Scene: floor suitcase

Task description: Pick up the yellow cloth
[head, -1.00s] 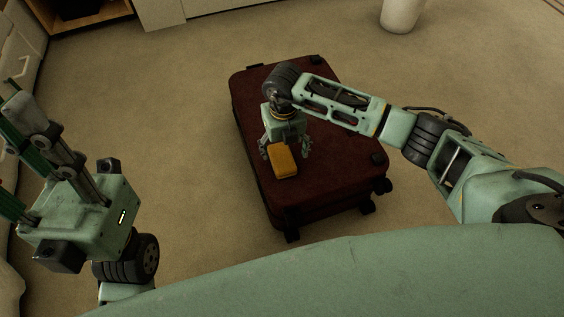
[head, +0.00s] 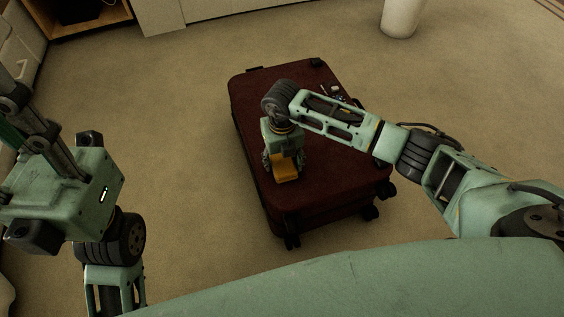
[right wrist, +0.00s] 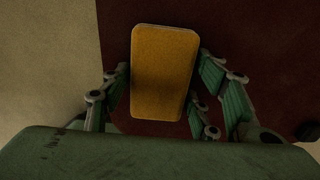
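The yellow cloth (head: 287,173) looks like a thick rounded block. It lies on the dark red suitcase (head: 325,165), which rests flat on the floor. My right gripper (head: 283,160) points down over the cloth and hides part of it in the head view. In the right wrist view the cloth (right wrist: 163,72) sits between the two open fingers (right wrist: 163,88), with a narrow gap on each side. My left gripper (head: 28,125) is at the left edge, far from the suitcase, its fingertips cut off by the frame.
Small light and dark items (head: 338,94) lie at the suitcase's far right. A white cylinder (head: 400,18) stands on the floor at the top right. An open wooden cabinet (head: 95,22) and white drawers (head: 20,40) are at the upper left. The carpet around the suitcase is clear.

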